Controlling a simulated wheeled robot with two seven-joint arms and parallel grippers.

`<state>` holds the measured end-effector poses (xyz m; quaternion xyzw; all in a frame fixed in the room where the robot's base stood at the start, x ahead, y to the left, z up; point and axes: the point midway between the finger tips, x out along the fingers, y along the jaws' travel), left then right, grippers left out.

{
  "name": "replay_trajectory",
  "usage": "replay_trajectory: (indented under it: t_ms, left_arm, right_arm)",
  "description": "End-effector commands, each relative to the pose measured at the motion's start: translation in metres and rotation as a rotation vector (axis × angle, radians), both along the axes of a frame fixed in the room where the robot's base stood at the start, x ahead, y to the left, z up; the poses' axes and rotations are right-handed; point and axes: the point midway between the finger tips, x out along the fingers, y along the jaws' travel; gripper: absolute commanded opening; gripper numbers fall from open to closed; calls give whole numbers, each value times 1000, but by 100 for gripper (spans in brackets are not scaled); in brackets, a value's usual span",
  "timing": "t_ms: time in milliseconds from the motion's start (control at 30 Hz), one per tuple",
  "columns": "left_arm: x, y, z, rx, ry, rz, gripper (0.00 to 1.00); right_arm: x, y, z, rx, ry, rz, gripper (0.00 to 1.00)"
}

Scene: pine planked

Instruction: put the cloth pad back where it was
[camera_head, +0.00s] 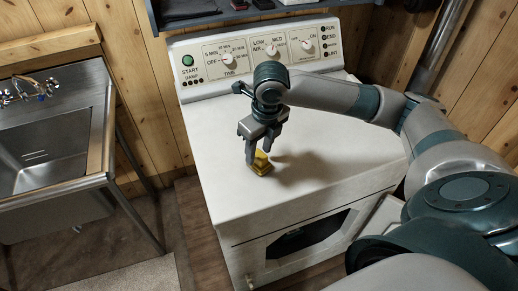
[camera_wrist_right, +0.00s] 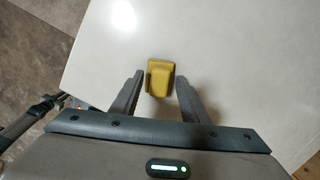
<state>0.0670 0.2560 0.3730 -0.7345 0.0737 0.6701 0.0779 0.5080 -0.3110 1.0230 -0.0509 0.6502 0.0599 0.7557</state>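A small folded yellow pad (camera_head: 261,163), which I take to be the cloth pad, lies on the white top of the appliance near its front left. It also shows in the right wrist view (camera_wrist_right: 159,77), just beyond and between the fingertips. My right gripper (camera_head: 256,158) points down at it with its fingers apart. In the right wrist view the two fingers (camera_wrist_right: 160,82) are open, with a gap on each side of the pad. I cannot tell whether a finger touches it.
The white appliance top (camera_head: 320,120) is otherwise clear, with a knobbed control panel (camera_head: 255,55) at its back. A dark shelf (camera_head: 235,15) hangs above the panel.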

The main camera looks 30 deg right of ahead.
Motion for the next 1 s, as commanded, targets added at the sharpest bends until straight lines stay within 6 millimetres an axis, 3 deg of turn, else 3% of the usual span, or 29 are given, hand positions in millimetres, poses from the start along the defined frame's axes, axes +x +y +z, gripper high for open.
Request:
replay_trajectory:
  t_ms: [367,1000]
  left_arm:
    - [0,1,-4,0,1,0,20]
    - [0,1,-26,1,0,-1,20]
  right_arm:
    - [-1,0,12,0,-2,1,41]
    - [-14,-2,105,1,-5,0,41]
